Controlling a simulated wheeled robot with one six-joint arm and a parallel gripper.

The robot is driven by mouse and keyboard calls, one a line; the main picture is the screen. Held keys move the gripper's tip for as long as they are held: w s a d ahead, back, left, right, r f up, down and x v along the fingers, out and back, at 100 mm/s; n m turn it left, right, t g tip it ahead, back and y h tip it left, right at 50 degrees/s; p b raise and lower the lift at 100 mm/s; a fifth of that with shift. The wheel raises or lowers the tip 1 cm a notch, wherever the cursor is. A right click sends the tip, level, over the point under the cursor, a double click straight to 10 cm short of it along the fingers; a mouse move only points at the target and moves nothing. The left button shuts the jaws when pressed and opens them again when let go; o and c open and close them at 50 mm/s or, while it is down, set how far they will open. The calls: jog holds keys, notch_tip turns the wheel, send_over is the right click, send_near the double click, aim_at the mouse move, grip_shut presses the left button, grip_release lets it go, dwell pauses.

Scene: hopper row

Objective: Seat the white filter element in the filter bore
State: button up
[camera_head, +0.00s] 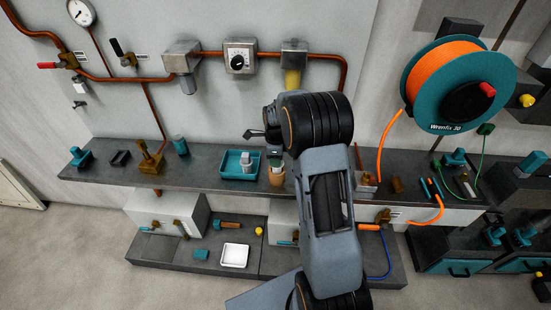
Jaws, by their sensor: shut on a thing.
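My gripper (274,152) reaches down over the shelf, left of my wrist, with its dark fingers close together. It is shut on a small pale thing (277,169), which looks like the white filter element. The pale thing is at the top of a tan cylinder (277,181) on the shelf; whether it touches the cylinder I cannot tell. Another pale piece (246,161) is in the teal tray (230,170), left of my gripper. On the wall pipe are a grey housing (181,57) and another with a yellow lower part (293,78). Which opening is the filter bore is unclear.
The grey shelf (210,178) also bears a brass fitting (150,158) and small teal parts (81,157). A lower shelf holds a white tray (234,255). An orange hose reel (446,82) hangs at the right. My arm hides part of the shelf.

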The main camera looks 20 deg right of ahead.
jog(key=shift+r, duration=0.15)
jog(key=shift+r+p, duration=2.05)
jog(key=shift+r, duration=0.75)
jog(key=o, duration=0.4)
jog(key=c, duration=0.3)
jog(key=shift+s+d+b, duration=0.1)
jog(key=shift+s+d, duration=1.05)
jog(key=shift+d, duration=0.9)
jog(key=shift+s+d+b, duration=0.1)
jog(key=shift+s+d, duration=1.05)
jog(key=shift+d, duration=0.85)
jog(key=shift+s+d+b, duration=0.1)
jog(key=shift+s+d, duration=1.05)
jog(key=shift+d, duration=0.9)
